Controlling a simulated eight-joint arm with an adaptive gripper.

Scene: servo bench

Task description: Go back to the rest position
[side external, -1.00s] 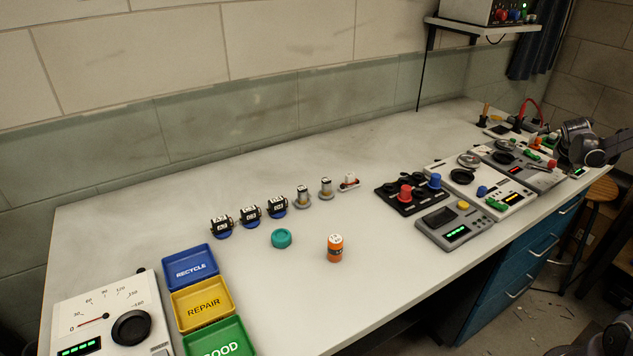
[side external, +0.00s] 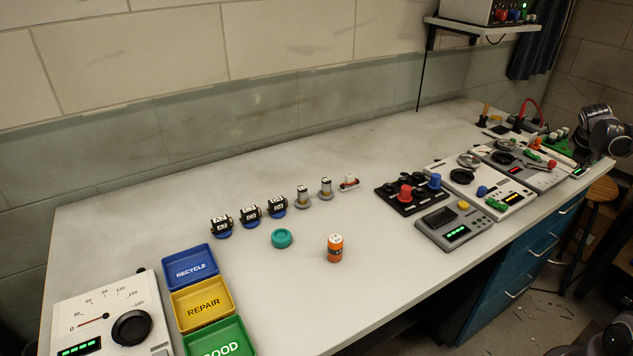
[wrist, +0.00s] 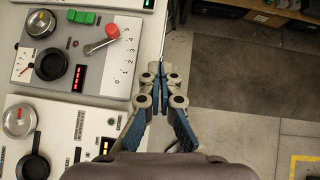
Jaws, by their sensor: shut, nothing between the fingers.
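My gripper (wrist: 158,78) shows in the wrist view with its fingers together and nothing between them. It hangs over the front edge of the bench, beside a grey instrument panel (wrist: 118,52) with a red-tipped lever and a red display. In the side external view my arm is at the far right end of the bench, and the fingertips cannot be made out there.
The bench (side external: 130,215) holds blue, yellow and green trays, such as the yellow repair tray (side external: 203,304). An orange cylinder (side external: 335,249), a teal round piece (side external: 282,238) and several small servos stand mid-bench. Open floor (wrist: 225,75) lies right of my gripper.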

